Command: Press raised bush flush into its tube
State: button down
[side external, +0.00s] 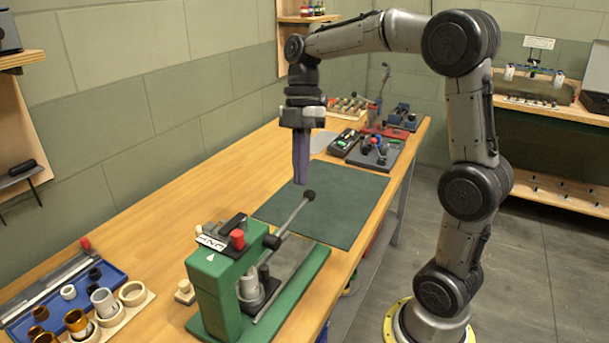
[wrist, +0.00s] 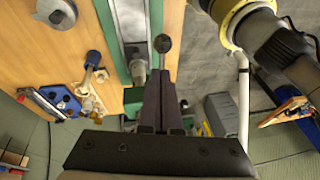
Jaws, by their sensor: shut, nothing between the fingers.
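The green press (side external: 222,285) stands at the near end of the bench. Its lever (side external: 290,217) slants up to the right and ends in a dark ball knob (side external: 308,195). A metal tube (side external: 249,287) stands upright in the press; the bush at its top is too small and shaded to tell how far it sticks up. My gripper (side external: 301,183) is shut and empty, pointing down, its tips just above and beside the knob. In the wrist view the knob (wrist: 162,43) shows just beyond the fingertips (wrist: 160,76); contact cannot be told.
A dark green mat (side external: 335,205) lies clear behind the press. A blue tray (side external: 50,300) and several rings and bushes lie at the near left. Clamps and fixtures (side external: 372,150) stand at the far end. A wall borders the bench's left side.

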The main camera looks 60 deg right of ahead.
aim_at(306, 191)
jog(key=shift+s+d+f, duration=0.1)
jog(key=shift+d+f, duration=0.15)
jog(key=shift+f, duration=0.2)
jog(key=shift+s+d+f, duration=0.1)
jog(key=shift+d+f, duration=0.1)
jog(key=shift+f, duration=0.25)
jog(key=shift+s+d+f+y, duration=0.1)
jog(key=shift+d+f+y, duration=0.1)
jog(key=shift+f, duration=0.2)
jog(key=shift+s+d+f+y, duration=0.1)
jog(key=shift+d+f, duration=0.05)
jog(key=shift+f, duration=0.25)
jog(key=shift+w, duration=0.1)
